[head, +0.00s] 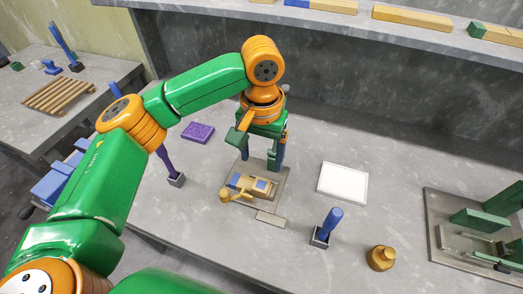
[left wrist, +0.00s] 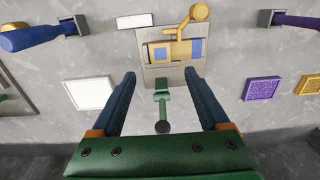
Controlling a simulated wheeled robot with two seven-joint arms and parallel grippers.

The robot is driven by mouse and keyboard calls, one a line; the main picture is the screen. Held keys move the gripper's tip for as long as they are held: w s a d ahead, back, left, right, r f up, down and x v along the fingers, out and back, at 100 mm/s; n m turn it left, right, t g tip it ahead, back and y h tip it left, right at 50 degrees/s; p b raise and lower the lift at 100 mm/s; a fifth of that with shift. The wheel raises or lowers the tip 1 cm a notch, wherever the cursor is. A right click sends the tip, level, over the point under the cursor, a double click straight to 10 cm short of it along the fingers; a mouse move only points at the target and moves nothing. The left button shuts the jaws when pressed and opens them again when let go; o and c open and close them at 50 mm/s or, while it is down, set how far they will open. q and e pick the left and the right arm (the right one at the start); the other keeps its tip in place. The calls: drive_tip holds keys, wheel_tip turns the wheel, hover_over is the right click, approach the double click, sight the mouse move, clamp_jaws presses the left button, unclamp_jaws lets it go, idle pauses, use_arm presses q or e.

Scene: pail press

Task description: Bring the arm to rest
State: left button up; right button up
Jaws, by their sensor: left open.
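My left arm (head: 205,84) reaches in from the left, its elbow raised and its wrist hanging over the middle of the table. My left gripper (head: 262,163) points down just behind a small fixture with a grey base plate (head: 271,219). In the left wrist view the jaws (left wrist: 160,78) are apart. A green piece with a dark round knob (left wrist: 162,127) shows between the fingers at the plate's edge; I cannot tell whether anything touches it. A tan part with blue patches (left wrist: 175,50) lies on the plate, beyond the fingertips. My right gripper is not in view.
A white square (head: 343,183) lies right of the fixture, a purple block (head: 198,132) left. A blue-handled tool (head: 328,226) and brass knob (head: 381,258) stand in front. A green machine (head: 482,226) is at right. A shelf (head: 330,22) runs along the back.

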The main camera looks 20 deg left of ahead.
use_arm(q)
wheel_tip(320, 180, up, 3)
drive_tip(key=shift+f, duration=0.1)
idle(0.3)
